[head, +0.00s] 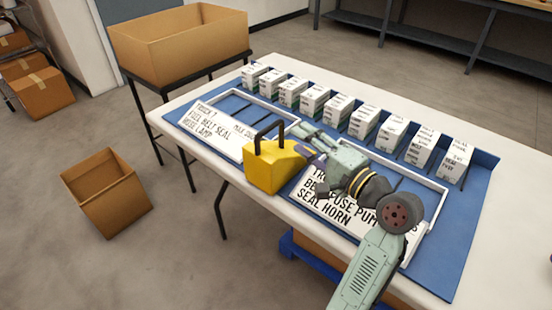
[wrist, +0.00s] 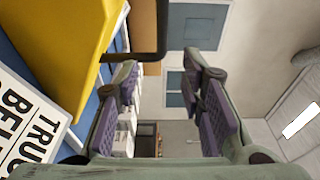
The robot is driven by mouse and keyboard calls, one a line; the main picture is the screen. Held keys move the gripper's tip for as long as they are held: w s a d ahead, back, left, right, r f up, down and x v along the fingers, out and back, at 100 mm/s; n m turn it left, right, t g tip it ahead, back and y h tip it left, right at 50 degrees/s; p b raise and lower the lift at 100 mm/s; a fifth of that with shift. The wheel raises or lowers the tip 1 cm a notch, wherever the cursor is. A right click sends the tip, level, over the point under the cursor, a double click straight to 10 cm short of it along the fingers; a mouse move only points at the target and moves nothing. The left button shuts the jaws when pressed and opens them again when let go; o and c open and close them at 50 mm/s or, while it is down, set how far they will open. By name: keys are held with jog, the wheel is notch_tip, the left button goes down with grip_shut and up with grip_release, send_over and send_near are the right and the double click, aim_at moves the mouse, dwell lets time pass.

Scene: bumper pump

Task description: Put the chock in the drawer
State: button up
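The chock is a yellow wedge-like block (head: 277,166) with a black handle on top, standing near the table's front edge. It also shows large and close at the upper left of the wrist view (wrist: 55,45), with its black handle (wrist: 162,35) reaching across the top. My gripper (head: 309,143) is just right of the chock in the head view. In the wrist view my gripper (wrist: 160,72) is open, with nothing between its purple pads. No drawer is clearly recognisable; a blue-edged unit (head: 318,262) shows partly under the table, mostly hidden by the tabletop and my arm.
A row of white boxes (head: 313,100) stands along the back of the blue mat (head: 455,240). Two white-framed trays with printed signs lie in front, the left one (head: 215,120) beside the chock. A cardboard box (head: 180,45) stands behind left; another (head: 107,192) is on the floor.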

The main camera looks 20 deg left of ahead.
aim_at(278, 124)
jog(key=p+x, duration=0.1)
jog(key=x, duration=0.2)
jog(key=p+x, duration=0.1)
jog(key=x, duration=0.4)
jog(key=shift+s+a+r+p, duration=0.1)
jog(key=shift+a+r+p, duration=0.15)
jog(key=shift+a+p, duration=0.2)
jog(key=shift+w+a+f, duration=0.1)
jog(key=shift+w+a, duration=0.1)
jog(key=shift+a, duration=0.05)
jog(key=shift+c, duration=0.2)
grip_shut()
dwell(0.4)
